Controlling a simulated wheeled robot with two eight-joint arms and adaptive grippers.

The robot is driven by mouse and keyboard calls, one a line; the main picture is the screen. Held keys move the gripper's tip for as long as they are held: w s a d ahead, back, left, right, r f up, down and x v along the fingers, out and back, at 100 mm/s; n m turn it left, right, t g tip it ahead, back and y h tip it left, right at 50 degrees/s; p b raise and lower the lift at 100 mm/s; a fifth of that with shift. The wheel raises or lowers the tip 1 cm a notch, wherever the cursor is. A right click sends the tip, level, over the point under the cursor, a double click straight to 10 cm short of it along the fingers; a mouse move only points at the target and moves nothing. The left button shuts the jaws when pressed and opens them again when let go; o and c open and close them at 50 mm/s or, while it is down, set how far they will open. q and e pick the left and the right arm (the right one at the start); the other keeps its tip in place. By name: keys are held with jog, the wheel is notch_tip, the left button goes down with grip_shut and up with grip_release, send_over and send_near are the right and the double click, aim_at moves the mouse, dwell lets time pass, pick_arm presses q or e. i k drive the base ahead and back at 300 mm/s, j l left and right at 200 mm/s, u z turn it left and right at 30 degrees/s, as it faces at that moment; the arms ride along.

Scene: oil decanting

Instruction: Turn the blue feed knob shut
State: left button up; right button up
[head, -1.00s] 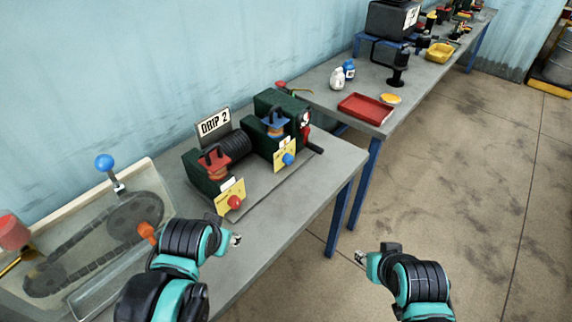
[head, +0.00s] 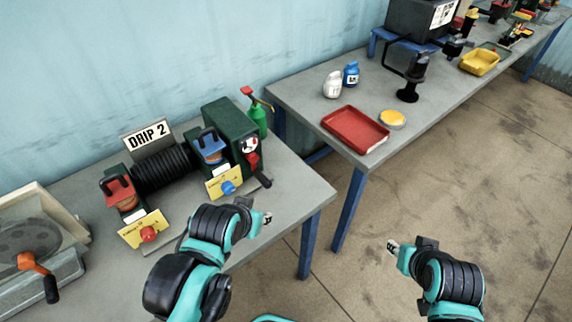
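The blue feed knob (head: 228,187) sits on a yellow plate (head: 215,183) at the front of the right-hand unit of the DRIP 2 device. A red knob (head: 148,234) sits on a similar plate on the left-hand unit. My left gripper (head: 266,218) is over the table's front edge, right of and nearer than the blue knob, apart from it. My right gripper (head: 393,247) is over the floor, well right of the table. Both look empty, but their fingers are too small to tell how far apart they are.
A black coil (head: 162,170) joins the two units. A green oil can (head: 258,118) stands behind the right unit. A crank machine (head: 40,255) stands at the left. A second table holds a red tray (head: 355,146), bottles and a yellow lid (head: 392,118). Floor between is clear.

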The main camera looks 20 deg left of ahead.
aim_at(228, 187)
jog(key=i+l, duration=0.25)
jog(key=i+l+u, duration=0.15)
jog(key=l, duration=0.3)
jog(key=i+l, duration=0.3)
jog(key=i+l+u, duration=0.1)
jog(key=l, duration=0.35)
jog(key=i+l, duration=0.3)
jog(key=i+l+u, duration=0.15)
jog(key=l, duration=0.3)
jog(key=i+l+u, duration=0.1)
jog(key=u, duration=2.45)
